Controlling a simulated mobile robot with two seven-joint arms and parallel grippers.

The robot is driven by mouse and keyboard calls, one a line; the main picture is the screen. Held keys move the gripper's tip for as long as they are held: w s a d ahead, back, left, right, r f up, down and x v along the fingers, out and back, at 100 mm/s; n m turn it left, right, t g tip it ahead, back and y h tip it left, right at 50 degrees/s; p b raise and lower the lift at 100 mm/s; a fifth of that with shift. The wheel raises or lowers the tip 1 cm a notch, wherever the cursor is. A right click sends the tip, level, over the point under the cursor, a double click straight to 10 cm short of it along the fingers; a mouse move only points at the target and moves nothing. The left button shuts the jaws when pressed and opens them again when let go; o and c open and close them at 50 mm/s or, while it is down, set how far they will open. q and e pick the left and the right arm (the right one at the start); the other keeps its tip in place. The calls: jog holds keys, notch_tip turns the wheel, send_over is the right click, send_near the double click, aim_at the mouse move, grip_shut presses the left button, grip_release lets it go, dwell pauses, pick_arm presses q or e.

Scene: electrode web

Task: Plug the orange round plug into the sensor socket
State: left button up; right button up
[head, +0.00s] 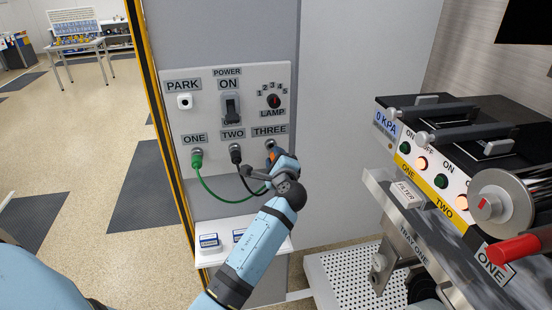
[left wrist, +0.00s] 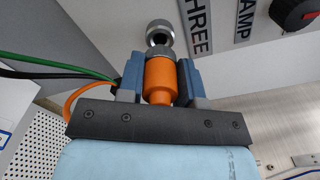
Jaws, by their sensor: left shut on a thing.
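The orange round plug (left wrist: 159,82) is between the two fingers of my left gripper (left wrist: 160,80), which is shut on it. Its metal collar faces a round metal socket (left wrist: 158,32) beside the THREE label in the left wrist view. The collar overlaps the socket's lower edge there; I cannot tell if it has entered. In the head view my left gripper (head: 277,163) is at the panel (head: 210,122), just below the THREE label, and mostly hides the orange plug (head: 272,156). No label reading sensor is visible. My right gripper is not in view.
A green plug (head: 197,160) sits at ONE and a black plug (head: 235,154) at TWO; their cables hang close by my gripper. The PARK socket (head: 184,102) is empty. A switch (head: 231,108) and lamp knob (head: 274,101) are above. A machine (head: 440,150) stands at right.

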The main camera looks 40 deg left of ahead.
pick_arm(q)
jog(key=shift+x, duration=1.45)
dwell(0.3)
jog(key=o, duration=1.1)
jog(key=b+v, duration=0.2)
jog(key=v, duration=1.1)
jog(key=shift+s+d, duration=0.3)
